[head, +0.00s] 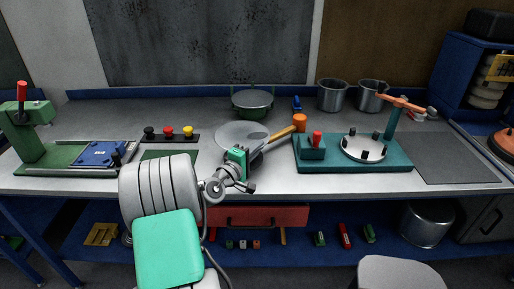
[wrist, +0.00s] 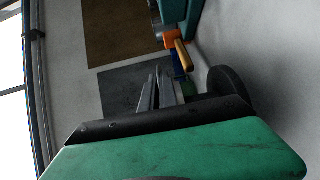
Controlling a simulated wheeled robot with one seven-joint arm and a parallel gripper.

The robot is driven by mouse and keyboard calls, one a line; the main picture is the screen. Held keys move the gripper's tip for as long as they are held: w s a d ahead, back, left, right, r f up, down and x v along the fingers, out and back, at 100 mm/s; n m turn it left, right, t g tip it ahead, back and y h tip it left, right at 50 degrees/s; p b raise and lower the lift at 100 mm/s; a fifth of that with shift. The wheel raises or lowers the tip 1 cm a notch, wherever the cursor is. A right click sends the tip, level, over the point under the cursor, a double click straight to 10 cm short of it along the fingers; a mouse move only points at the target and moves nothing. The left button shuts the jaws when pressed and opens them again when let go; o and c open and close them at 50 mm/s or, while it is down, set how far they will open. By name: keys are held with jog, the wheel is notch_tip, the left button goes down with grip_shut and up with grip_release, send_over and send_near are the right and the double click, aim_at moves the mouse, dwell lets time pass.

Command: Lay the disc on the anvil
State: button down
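My gripper (head: 258,158) has a green body and dark fingers. It is over the front middle of the bench, just right of a flat grey disc (head: 238,134) on the bench top. In the wrist view the two grey fingers (wrist: 157,90) look close together, and I cannot tell whether they are fully shut. A dark round thing (wrist: 232,88) shows beside them; I cannot tell whether it is the same disc. No object shows clearly between the fingers. I cannot make out an anvil with certainty; a teal fixture (head: 420,155) with a silver round plate (head: 363,148) stands at right.
A yellow handle (head: 282,134) and an orange cylinder (head: 300,121) lie close right of my gripper. A green pan (head: 252,101) and grey pots (head: 332,94) stand behind. Several knobs (head: 169,133) and a green press (head: 28,140) are at left.

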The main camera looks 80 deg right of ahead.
jog(key=shift+f+b, duration=0.3)
jog(key=shift+f, duration=0.05)
jog(key=c, duration=1.6)
grip_release()
jog(key=shift+o, duration=0.2)
jog(key=b+v, duration=0.1)
jog(key=v, duration=0.6)
jog(key=shift+a, duration=0.4)
jog(key=shift+w, duration=0.1)
